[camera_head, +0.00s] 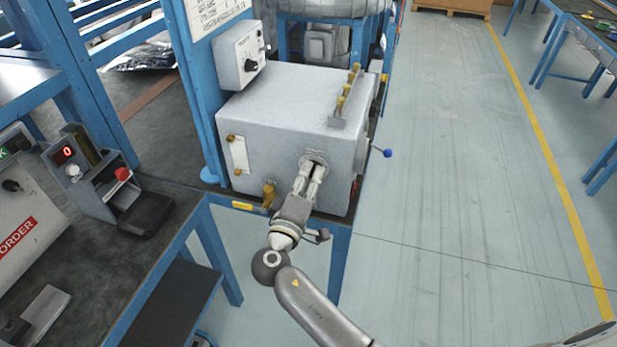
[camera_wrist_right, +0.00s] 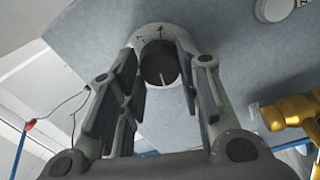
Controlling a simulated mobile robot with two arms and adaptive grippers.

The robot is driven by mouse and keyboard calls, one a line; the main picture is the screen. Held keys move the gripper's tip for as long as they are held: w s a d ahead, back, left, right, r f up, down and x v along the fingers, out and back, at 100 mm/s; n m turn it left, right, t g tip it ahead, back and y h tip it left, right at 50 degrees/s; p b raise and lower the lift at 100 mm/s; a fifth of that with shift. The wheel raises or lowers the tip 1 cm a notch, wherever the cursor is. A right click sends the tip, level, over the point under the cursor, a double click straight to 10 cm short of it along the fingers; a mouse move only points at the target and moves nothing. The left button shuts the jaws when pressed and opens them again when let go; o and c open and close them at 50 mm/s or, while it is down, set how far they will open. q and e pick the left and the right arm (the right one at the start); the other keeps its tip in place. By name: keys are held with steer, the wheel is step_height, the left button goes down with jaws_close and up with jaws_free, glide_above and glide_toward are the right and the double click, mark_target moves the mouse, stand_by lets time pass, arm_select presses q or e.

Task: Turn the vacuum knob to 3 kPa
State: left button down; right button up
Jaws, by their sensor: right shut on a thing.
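The vacuum knob is a dark round knob with a pale pointer line, on a light dial plate. In the right wrist view the knob (camera_wrist_right: 160,66) sits between the fingers, its line pointing down and slightly right. In the head view the fingers mostly hide it, and only the dial plate (camera_head: 316,157) shows on the front of a grey box (camera_head: 290,110). My right gripper (camera_head: 312,172) reaches the box front and is shut on the knob; in the wrist view its fingers (camera_wrist_right: 160,85) flank it. The dial's numbers are too small to read. My left gripper is not in view.
A brass valve (camera_head: 268,195) sits left of my right gripper, low on the box. A control box with another black knob (camera_head: 251,65) stands above. A blue-tipped lever (camera_head: 387,153) sticks out right. A device with a red display (camera_head: 66,153) stands left.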

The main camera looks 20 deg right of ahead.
steer(key=shift+r+n, duration=0.1)
steer(key=shift+n, duration=0.4)
steer(key=o, duration=1)
steer(key=shift+w+a, duration=0.1)
steer(key=shift+o, duration=0.2)
steer(key=shift+s+a+f, duration=0.2)
steer(key=shift+s+a, duration=0.05)
steer(key=shift+s, duration=0.2)
steer(key=v, duration=1.1)
